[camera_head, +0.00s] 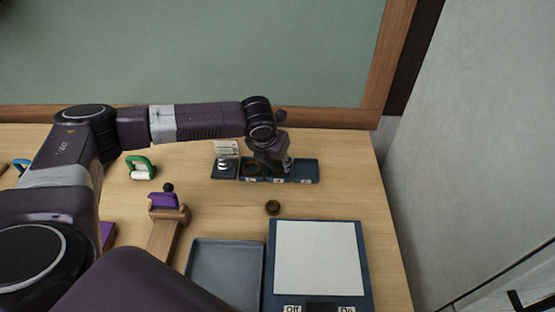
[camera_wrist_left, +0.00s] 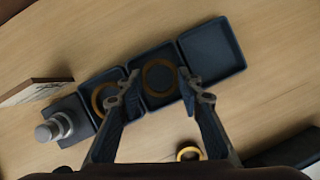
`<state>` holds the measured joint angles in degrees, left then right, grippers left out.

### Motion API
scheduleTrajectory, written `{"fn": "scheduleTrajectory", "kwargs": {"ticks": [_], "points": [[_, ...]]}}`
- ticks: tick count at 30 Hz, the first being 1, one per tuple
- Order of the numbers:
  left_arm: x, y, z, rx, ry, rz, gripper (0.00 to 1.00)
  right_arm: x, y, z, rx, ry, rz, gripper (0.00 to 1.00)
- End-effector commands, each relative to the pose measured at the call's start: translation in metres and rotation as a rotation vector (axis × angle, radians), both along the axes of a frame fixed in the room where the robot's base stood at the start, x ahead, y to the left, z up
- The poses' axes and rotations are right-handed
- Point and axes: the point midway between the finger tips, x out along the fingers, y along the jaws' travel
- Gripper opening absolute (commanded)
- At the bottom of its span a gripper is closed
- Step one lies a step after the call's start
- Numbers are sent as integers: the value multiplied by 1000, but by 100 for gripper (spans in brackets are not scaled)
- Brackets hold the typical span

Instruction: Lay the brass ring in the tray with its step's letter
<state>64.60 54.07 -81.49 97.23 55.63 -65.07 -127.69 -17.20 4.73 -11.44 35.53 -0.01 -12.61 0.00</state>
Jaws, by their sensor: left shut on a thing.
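My left gripper (camera_head: 274,166) reaches down over the row of small dark blue trays. In the left wrist view its fingertips (camera_wrist_left: 160,82) stand either side of a thin brass ring (camera_wrist_left: 160,62), and it is shut on this ring. The ring shows over the middle tray (camera_wrist_left: 146,55); whether it touches the floor of it I cannot tell. The left tray (camera_head: 243,179) holds another ring (camera_wrist_left: 97,97). The right tray (camera_head: 308,172) is empty, also in the left wrist view (camera_wrist_left: 213,46). Letters on the tray fronts are too small to read. My right gripper is not in view.
A silver stepped piece (camera_head: 223,163) stands on a dark base left of the trays, before a card (camera_head: 228,148). A loose ring (camera_head: 272,208) lies on the table in front. Nearer are a grey tray (camera_head: 225,273), a white-topped panel (camera_head: 318,258) and a wooden stand (camera_head: 164,237).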

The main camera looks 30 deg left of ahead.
Motion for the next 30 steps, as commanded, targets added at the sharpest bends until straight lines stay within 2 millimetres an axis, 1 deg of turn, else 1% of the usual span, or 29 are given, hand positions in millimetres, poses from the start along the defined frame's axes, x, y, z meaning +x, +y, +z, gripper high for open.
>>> {"fn": "scheduleTrajectory", "kwargs": {"ticks": [2,3,7,16,20,23,30], "points": [[0,0,0,-1,-1,0,11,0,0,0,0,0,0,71],[0,0,0,-1,0,0,36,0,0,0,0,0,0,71],[0,0,0,-1,0,0,50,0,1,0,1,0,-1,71],[0,0,1,-1,-1,0,51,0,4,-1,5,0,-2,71],[1,0,9,-1,-4,0,51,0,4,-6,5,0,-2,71],[-4,-1,26,-2,-5,-1,51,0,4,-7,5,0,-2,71],[-25,-2,76,0,-5,-1,51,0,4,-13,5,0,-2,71]]}}
